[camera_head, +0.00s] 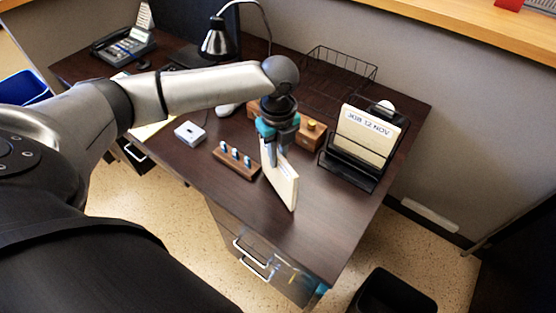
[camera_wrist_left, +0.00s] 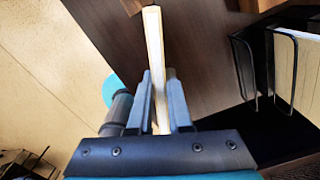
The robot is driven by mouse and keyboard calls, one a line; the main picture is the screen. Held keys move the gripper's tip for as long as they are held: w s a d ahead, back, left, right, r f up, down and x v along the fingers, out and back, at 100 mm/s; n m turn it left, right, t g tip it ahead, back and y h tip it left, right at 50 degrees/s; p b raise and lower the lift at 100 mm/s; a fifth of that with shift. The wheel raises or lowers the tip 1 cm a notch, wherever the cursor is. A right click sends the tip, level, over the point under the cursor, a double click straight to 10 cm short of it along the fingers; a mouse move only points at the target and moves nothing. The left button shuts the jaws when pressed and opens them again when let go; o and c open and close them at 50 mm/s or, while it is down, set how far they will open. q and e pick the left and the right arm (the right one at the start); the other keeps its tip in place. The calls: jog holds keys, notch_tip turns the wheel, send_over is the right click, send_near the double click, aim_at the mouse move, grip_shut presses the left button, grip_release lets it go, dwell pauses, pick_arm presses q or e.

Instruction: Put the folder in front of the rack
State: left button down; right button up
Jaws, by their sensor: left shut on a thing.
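A cream folder (camera_head: 283,182) is held on edge over the right part of the desk. My left gripper (camera_head: 270,158) is shut on its upper edge, coming down from above. In the left wrist view the folder (camera_wrist_left: 154,60) runs as a thin pale strip between the fingers (camera_wrist_left: 160,105). I cannot tell whether its lower edge touches the desk. The black rack (camera_head: 347,178) stands to the right of the folder, apart from it, and holds a labelled cream folder (camera_head: 368,135). The rack also shows at the right of the left wrist view (camera_wrist_left: 285,75). My right gripper is not seen.
A wooden block with several blue-topped pegs (camera_head: 236,163) stands just left of the held folder. A wooden box (camera_head: 312,133) is behind it. A wire basket (camera_head: 342,65), a lamp (camera_head: 216,42) and a phone (camera_head: 124,47) are farther back. Desk in front of the rack (camera_head: 335,215) is clear.

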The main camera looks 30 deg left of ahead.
pick_arm(q)
jog(key=shift+f, duration=0.55)
jog(key=c, duration=1.3)
grip_release()
jog(key=shift+f, duration=0.15)
jog(key=o, duration=0.5)
jog(key=shift+c, duration=0.2)
notch_tip(320, 180, up, 12)
jog(key=p, duration=0.3)
jog(key=shift+r, duration=0.2)
